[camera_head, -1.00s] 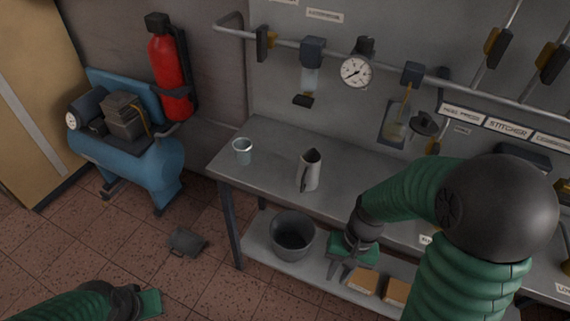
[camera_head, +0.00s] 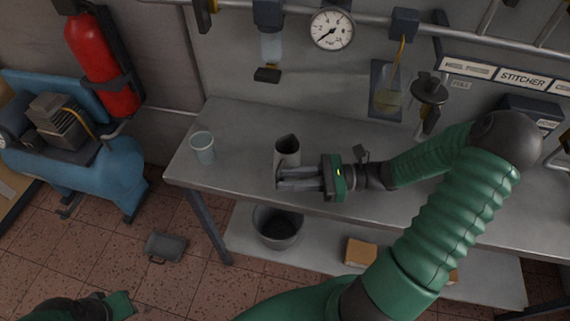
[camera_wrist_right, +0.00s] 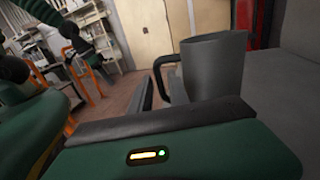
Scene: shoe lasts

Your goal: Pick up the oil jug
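The oil jug (camera_head: 287,151), a grey metal pitcher with a spout, stands upright on the grey workbench (camera_head: 240,117). In the right wrist view the jug (camera_wrist_right: 214,68) is just ahead, its dark handle toward me. My right gripper (camera_head: 281,180) is level at the jug's near side, pointing left. Its fingers look parted, with the handle between or just past their tips (camera_wrist_right: 161,92); contact is not clear. My left gripper (camera_head: 122,303) is low at the lower left, away from the bench; its fingers cannot be made out.
A glass cup (camera_head: 203,148) stands left of the jug. A bucket (camera_head: 278,228) and a box (camera_head: 360,252) are on the lower shelf. A gauge (camera_head: 332,30) and pipe are behind. A blue compressor (camera_head: 100,165) and a red extinguisher (camera_head: 100,60) are at left.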

